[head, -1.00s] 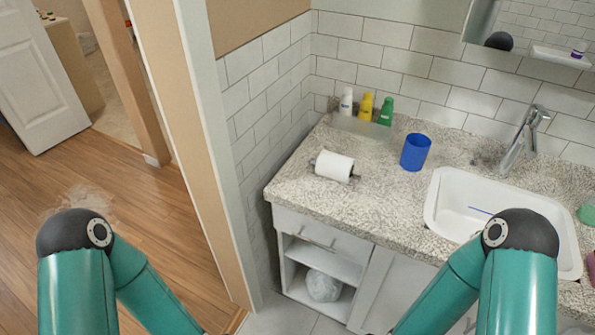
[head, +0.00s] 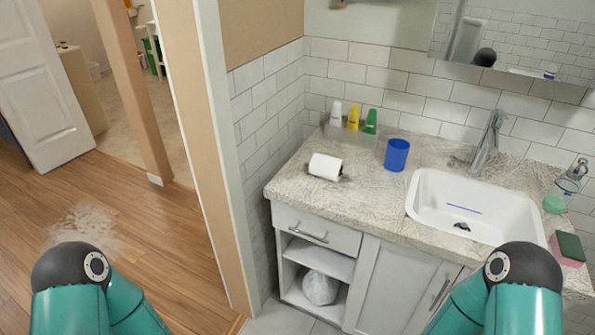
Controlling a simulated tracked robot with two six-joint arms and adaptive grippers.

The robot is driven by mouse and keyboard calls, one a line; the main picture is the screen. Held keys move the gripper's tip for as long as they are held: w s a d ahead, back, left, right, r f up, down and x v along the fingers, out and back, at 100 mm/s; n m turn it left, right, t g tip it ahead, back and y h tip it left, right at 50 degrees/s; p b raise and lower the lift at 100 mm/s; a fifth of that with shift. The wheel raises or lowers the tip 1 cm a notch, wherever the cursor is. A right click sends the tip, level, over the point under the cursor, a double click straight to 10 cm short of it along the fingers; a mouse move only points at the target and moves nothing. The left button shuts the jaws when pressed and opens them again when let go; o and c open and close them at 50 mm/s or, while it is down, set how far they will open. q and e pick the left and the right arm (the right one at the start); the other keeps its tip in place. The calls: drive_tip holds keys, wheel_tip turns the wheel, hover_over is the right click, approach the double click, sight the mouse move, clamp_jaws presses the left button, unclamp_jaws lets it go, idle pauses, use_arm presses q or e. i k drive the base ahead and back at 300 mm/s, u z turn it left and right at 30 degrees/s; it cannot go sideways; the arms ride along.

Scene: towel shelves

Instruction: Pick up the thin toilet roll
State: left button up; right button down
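A white toilet roll (head: 325,166) lies on its side on a dark holder on the speckled counter (head: 290,187), near the counter's left front part. It is the only roll I can make out on the counter. A whitish rounded bundle (head: 319,288) sits in the open lower shelf of the cabinet; I cannot tell what it is. Both my arms show only as teal links with dark joints at the bottom left and bottom right. Both grippers are out of view.
A blue cup (head: 397,154) stands right of the roll. Several bottles, including a yellow one (head: 353,118), stand behind. A white sink (head: 430,205) with a faucet (head: 489,140), and a pink and green sponge (head: 569,250), are at right. A wall edge (head: 222,170) stands left of the counter.

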sight(326, 166)
drive_tip(key=z, duration=0.15)
drive_tip(key=i, duration=0.6)
drive_tip(key=u, duration=0.2)
drive_tip(key=k, duration=0.5)
drive_tip(key=u, duration=0.25)
drive_tip(key=i, duration=0.15)
drive_tip(key=u, duration=1.35)
drive_tip(key=i, duration=0.85)
drive_tip(key=z, duration=3.6)
drive_tip(key=k, duration=0.1)
drive_tip(key=u, duration=2.45)
